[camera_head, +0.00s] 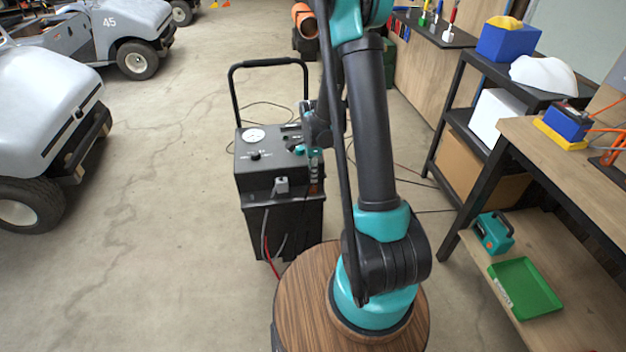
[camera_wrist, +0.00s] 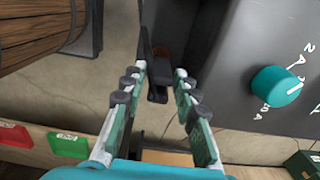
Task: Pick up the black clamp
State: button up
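A black clamp (camera_wrist: 157,82) shows in the wrist view as a narrow dark shape with a brownish part above it, against the charger's side. My gripper (camera_wrist: 161,70) is open, with one finger on each side of the clamp in the picture. I see no finger closed on it, and I cannot tell whether its tips reach its depth. In the head view my gripper (camera_head: 314,168) points down at the right side of the black charger cart (camera_head: 270,180). The clamp is not clear there, being small and partly behind my arm.
A grey clamp (camera_head: 281,186) is on the cart's front, with red and grey cables below. The cart's teal knob (camera_wrist: 276,86) is right of my fingers. A workbench (camera_head: 545,140) and shelf with a green tray (camera_head: 525,288) stand at right. Floor at left is clear up to the carts.

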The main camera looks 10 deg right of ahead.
grip_shut()
jog(key=shift+r, duration=0.2)
dwell(0.4)
notch_tip(320, 180, up, 20)
jog(key=shift+f, duration=0.15)
dwell(0.4)
jog(key=shift+f, duration=0.15)
